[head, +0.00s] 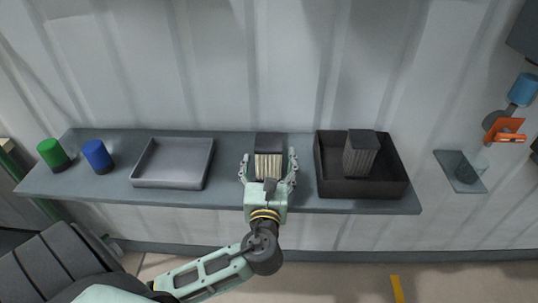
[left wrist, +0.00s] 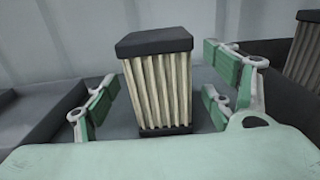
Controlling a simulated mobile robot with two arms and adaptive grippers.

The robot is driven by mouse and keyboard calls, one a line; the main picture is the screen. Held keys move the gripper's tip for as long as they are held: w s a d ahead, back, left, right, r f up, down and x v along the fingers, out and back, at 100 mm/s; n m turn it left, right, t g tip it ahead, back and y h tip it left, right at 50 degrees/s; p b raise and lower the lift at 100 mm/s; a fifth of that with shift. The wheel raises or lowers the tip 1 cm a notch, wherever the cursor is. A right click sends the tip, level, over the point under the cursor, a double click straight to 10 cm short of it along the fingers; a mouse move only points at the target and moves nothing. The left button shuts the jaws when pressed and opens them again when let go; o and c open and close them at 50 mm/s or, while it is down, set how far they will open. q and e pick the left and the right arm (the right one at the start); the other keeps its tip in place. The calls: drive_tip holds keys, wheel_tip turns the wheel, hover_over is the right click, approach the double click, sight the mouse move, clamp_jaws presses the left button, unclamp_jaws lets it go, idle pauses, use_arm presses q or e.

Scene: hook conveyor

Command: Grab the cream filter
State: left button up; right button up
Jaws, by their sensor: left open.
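The cream filter (head: 268,166) stands upright on the grey shelf, with pleated cream sides and a dark cap. In the left wrist view the filter (left wrist: 158,88) is in the middle, showing its dark top and dark base. My left gripper (head: 268,166) is open, with one finger on each side of the filter. In the left wrist view, gaps show between the filter and both fingers of the left gripper (left wrist: 160,97). My right gripper is not in view.
A shallow grey tray (head: 146,184) lies left of the filter. A black bin (head: 362,190) with a grey filter (head: 360,156) stands to the right. Blue (head: 97,156) and green (head: 53,154) cylinders stand at the shelf's left end. An orange hook piece (head: 505,131) hangs at the far right.

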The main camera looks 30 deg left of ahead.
use_arm(q)
drive_tip(key=x, duration=0.2)
drive_tip(key=shift+w+a, duration=0.15)
drive_tip(key=shift+w, duration=0.1)
drive_tip(key=shift+w+a+f, duration=0.1)
drive_tip(key=shift+w, duration=0.05)
drive_tip(key=shift+c, duration=0.8)
drive_tip(key=c, duration=0.9)
drive_tip(key=shift+c, duration=1.5)
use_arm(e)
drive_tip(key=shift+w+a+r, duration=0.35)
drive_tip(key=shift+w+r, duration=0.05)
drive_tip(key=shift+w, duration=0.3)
